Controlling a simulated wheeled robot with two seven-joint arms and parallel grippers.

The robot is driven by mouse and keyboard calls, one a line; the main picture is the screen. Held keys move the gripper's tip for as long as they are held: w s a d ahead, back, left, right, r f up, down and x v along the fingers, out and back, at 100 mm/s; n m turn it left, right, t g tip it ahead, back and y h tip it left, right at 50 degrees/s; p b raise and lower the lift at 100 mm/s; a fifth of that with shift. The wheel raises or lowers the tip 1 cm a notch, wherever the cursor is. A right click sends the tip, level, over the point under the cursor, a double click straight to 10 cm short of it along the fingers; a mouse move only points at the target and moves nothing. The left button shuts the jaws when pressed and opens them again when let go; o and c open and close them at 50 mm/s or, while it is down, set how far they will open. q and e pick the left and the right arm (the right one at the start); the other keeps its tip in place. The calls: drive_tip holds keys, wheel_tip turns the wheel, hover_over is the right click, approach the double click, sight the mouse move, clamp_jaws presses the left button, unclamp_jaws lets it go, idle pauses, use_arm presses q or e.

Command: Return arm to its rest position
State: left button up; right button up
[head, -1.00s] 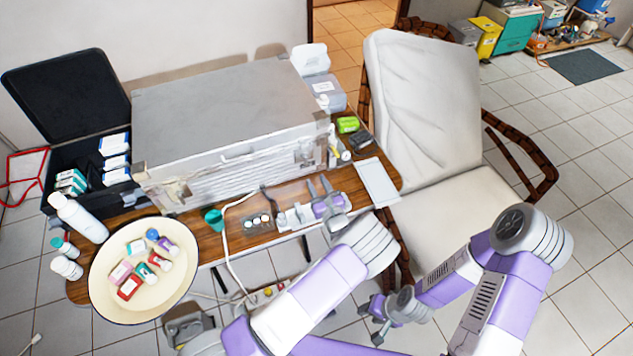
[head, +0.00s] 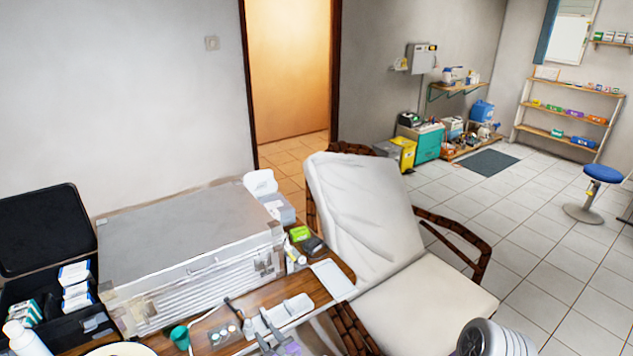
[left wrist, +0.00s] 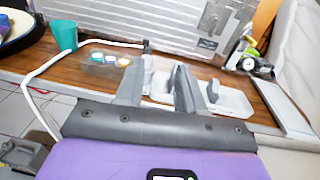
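My left gripper (head: 271,326) shows at the bottom edge of the head view, at the front of the wooden table (head: 213,325). In the left wrist view its two grey fingers (left wrist: 160,66) stand apart, with nothing held between them. They point toward a white tray (left wrist: 210,98) on the table, which also shows in the head view (head: 291,309). Most of my left arm is below the head picture. A rounded grey and white joint of my own arm shows at the bottom right. My right gripper is out of view.
A large metal case (head: 190,250) stands behind the tray. A teal cup (head: 180,337) and a white cable (left wrist: 45,70) are to the left. A white reclining chair (head: 365,215) stands to the right of the table. Tiled floor beyond it is open.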

use_arm(q)
drive_tip(key=s+a+f+n+g, duration=0.85)
drive_tip(key=s+f+g, duration=0.4)
drive_tip(key=s, duration=0.25)
drive_tip(key=s+d+f+n+g+h, duration=0.2)
drive_tip(key=s+f+n+g+h, duration=0.25)
drive_tip(key=s, duration=0.55)
drive_tip(key=s+d+n+g+h, duration=0.1)
drive_tip(key=s+d+n+h, duration=0.5)
drive_tip(key=s+d, duration=0.1)
drive_tip(key=w+d+r+n+t+h, duration=0.2)
drive_tip(key=d+r+n+t+h, duration=0.2)
drive_tip(key=n, duration=0.7)
drive_tip(key=shift+w+r+n+t, duration=0.3)
drive_tip(key=shift+r+n+t, duration=0.1)
drive_tip(key=shift+r, duration=0.4)
drive_tip(key=shift+a+h, duration=0.1)
drive_tip(key=shift+h, duration=0.15)
